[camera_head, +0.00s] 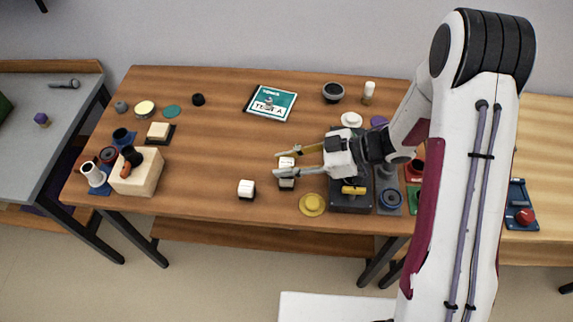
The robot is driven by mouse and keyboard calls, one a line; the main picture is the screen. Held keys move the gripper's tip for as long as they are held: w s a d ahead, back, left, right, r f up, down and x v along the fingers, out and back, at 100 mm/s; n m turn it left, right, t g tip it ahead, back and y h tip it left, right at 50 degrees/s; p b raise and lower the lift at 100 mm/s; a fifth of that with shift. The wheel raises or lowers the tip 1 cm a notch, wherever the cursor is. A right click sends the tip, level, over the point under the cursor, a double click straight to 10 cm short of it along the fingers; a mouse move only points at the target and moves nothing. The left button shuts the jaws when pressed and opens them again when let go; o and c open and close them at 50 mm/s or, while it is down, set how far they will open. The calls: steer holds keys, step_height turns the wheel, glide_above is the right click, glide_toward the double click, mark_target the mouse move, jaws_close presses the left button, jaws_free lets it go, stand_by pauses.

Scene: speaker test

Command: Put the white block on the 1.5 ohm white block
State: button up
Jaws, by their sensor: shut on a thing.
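My gripper (277,164) reaches in from the right, with one finger on the far side and one on the near side of a white block (287,161). It is shut on this block; the near finger crosses in front of it and hides part of it. Dark marks show on the block, too small to read. Another white block (246,188) with a dark lower part stands apart on the table to the left, near the front edge. I cannot read which block is marked 1.5 ohm, nor tell whether the held block touches the table.
A teal-covered book (271,103) lies behind. A beige box (137,173) stands at the left. The brown table (215,140) is clear in the middle.

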steer(key=shift+f, duration=0.6)
steer(key=shift+f, duration=0.15)
steer(key=o, duration=1.1)
steer(key=shift+r, duration=0.2)
steer(key=v, duration=1.2)
